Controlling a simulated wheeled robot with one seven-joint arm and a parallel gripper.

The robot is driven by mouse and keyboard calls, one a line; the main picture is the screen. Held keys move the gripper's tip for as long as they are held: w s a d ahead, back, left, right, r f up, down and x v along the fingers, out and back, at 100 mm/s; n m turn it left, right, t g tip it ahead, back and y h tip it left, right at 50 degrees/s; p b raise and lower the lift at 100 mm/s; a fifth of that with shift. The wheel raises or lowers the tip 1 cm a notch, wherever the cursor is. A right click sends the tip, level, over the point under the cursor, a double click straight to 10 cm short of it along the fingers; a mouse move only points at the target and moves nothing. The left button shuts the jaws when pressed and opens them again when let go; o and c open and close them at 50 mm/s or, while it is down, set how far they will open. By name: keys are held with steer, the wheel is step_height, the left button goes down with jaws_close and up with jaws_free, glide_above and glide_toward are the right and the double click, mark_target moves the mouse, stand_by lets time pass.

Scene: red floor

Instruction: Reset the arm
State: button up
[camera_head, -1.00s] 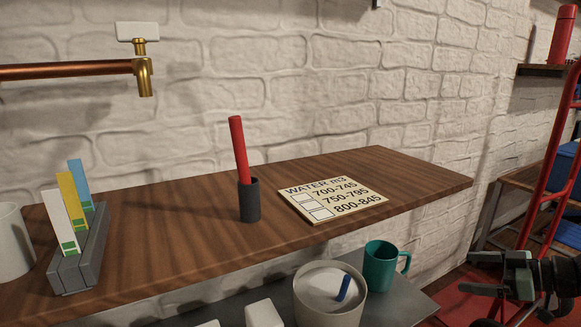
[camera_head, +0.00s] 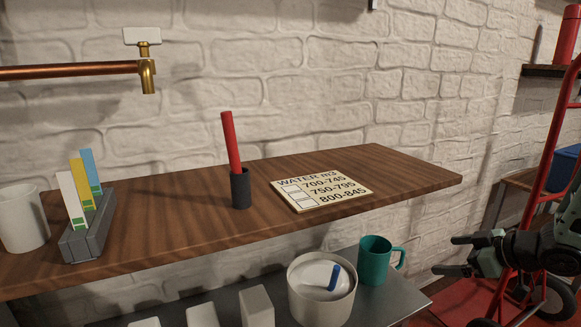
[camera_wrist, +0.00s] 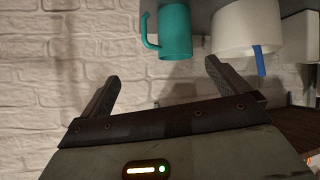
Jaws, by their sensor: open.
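My gripper (camera_head: 458,256) is at the right edge of the head view, its two dark fingers apart and pointing left. It is open and empty. In the wrist view my gripper (camera_wrist: 160,83) shows both fingers spread, with nothing between them. The teal mug (camera_head: 376,262) stands on the lower grey shelf to the left of the gripper, apart from it. The mug (camera_wrist: 176,32) also shows beyond the fingers in the wrist view, next to a white pot (camera_wrist: 232,28).
A wooden shelf (camera_head: 400,170) holds a sign (camera_head: 320,190), a red marker in a dark cup (camera_head: 241,188), a card holder (camera_head: 88,240) and a white mug (camera_head: 22,218). Below, a white pot (camera_head: 320,305) stands on the grey shelf (camera_head: 400,300). A red hand truck (camera_head: 545,170) stands at right.

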steer(key=s+a+r+m+g+h, duration=0.1)
steer(key=a+r+h, duration=0.1)
steer(key=a, duration=0.6)
steer(key=s+a+r+g+h, duration=0.2)
steer(key=a+r, duration=0.1)
steer(key=a, duration=0.6)
steer(key=s+a+r+g, duration=0.15)
steer(key=s+a, duration=0.25)
steer(key=s, duration=0.5)
steer(key=s+a+r+g+h+p, duration=0.1)
steer(key=s+a+g, duration=0.25)
steer(key=s, duration=0.45)
steer(key=s+a+r+g, duration=0.1)
steer(key=s+a, duration=0.3)
steer(key=s, duration=0.5)
step_height(320, 180, up, 34)
steer(key=p, duration=3.4)
steer(key=shift+w, duration=0.15)
